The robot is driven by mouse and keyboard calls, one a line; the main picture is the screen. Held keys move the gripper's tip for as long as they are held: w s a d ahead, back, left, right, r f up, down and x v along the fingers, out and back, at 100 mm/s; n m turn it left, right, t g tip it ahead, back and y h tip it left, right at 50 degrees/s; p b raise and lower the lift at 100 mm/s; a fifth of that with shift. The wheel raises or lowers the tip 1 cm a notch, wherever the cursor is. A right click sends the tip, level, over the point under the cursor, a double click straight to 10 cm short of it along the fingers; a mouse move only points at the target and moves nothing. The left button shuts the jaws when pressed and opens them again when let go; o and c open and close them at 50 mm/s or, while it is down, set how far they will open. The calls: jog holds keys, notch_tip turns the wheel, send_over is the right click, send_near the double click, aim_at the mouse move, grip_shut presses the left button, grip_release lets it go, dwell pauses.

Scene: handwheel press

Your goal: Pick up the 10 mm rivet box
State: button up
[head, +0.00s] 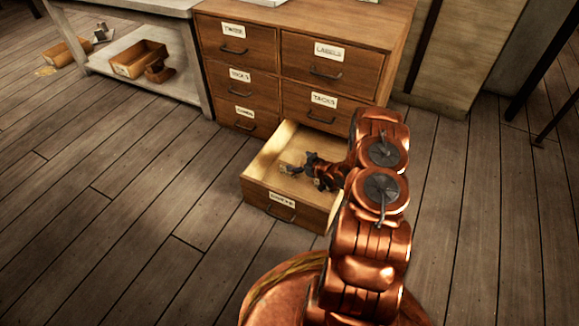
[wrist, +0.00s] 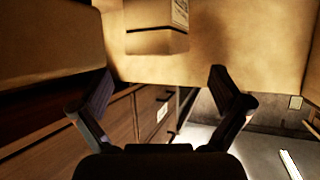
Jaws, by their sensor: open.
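The open bottom drawer (head: 262,192) of the wooden cabinet is pulled out over the floor. My gripper (head: 306,166) is low inside it. In the wrist view the two fingers of my gripper (wrist: 160,76) are spread apart with nothing between them. A small brown box (wrist: 156,41) with a printed label on its side is at the top of that view, beyond the fingertips and apart from them. The label is too cut off to read, so I cannot tell its size marking. In the head view a small pale shape beside the fingers is too small to identify.
The cabinet (head: 238,55) has several closed labelled drawers above the open one. A low-shelved table (head: 180,85) at the left holds an open wooden box (head: 140,58). Another box (head: 66,52) is on the floor. Floor left of the drawer is clear.

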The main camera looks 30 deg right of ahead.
aim_at(290, 159)
jog(key=shift+a+b+x, duration=0.15)
jog(key=shift+b+x, duration=0.75)
jog(key=shift+x, duration=0.65)
jog(key=shift+a+b+x, duration=0.1)
jog(key=shift+b+x, duration=0.75)
jog(key=shift+x, duration=0.7)
jog(key=shift+s, duration=0.15)
jog(key=c, duration=1.9)
jog(key=shift+o, duration=0.2)
